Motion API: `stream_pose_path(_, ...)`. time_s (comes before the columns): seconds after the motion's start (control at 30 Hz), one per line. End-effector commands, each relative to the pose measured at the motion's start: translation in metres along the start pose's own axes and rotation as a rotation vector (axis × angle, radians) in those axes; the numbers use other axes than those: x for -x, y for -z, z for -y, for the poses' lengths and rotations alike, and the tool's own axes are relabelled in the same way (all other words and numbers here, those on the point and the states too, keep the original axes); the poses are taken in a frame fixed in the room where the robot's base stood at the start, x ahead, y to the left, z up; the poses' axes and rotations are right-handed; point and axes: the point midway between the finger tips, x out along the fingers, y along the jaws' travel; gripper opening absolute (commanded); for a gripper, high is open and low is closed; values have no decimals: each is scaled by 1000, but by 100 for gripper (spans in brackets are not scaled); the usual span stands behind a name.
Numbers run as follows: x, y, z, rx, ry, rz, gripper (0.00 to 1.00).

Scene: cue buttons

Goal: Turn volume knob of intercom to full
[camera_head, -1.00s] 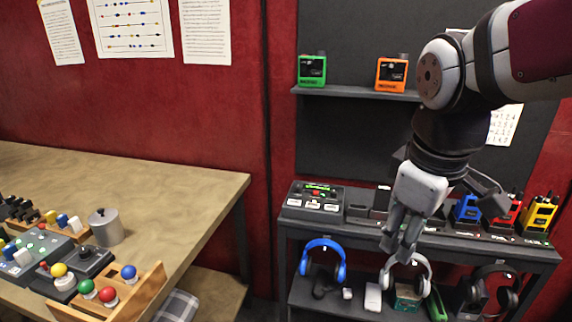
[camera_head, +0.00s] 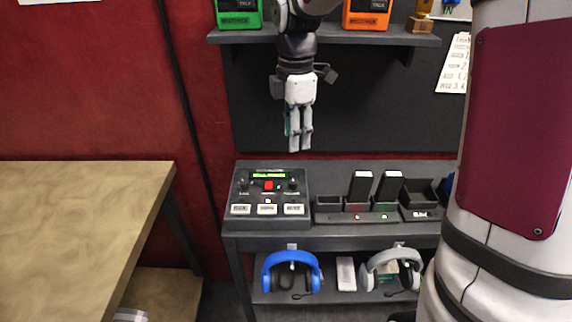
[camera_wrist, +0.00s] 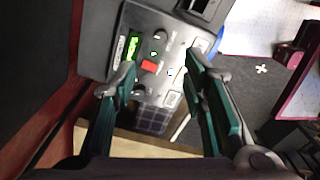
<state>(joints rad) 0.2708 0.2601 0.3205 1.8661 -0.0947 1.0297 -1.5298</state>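The intercom (camera_head: 234,209) is a dark grey box at the left end of the counter, with a lit green display, a red button and a row of pale keys. A small dark knob (camera_head: 292,186) is at its right and another (camera_head: 243,186) at its left; their labels are too small to read surely. My gripper (camera_head: 299,148) hangs fingers down above the intercom, apart from it. In the wrist view the intercom (camera_wrist: 150,45) shows rotated beyond my fingers (camera_wrist: 160,62), which are spread and empty. The left finger overlaps part of the panel.
A shelf (camera_head: 330,41) with a green radio (camera_head: 238,12) and an orange radio (camera_head: 366,14) is above. A charger dock (camera_head: 328,208) stands right of the intercom. Blue headphones (camera_head: 291,259) hang below the counter. A wooden table (camera_head: 75,230) is at left.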

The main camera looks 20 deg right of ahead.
Motion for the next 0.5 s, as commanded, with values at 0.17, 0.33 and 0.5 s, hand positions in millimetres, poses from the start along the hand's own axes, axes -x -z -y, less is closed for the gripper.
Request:
stream_pose_path(0.17,-20,0,1,1,5,-1,39)
stream_pose_path(0.33,-53,0,2,0,6,-1,39)
stream_pose_path(0.5,-86,0,2,0,5,-1,39)
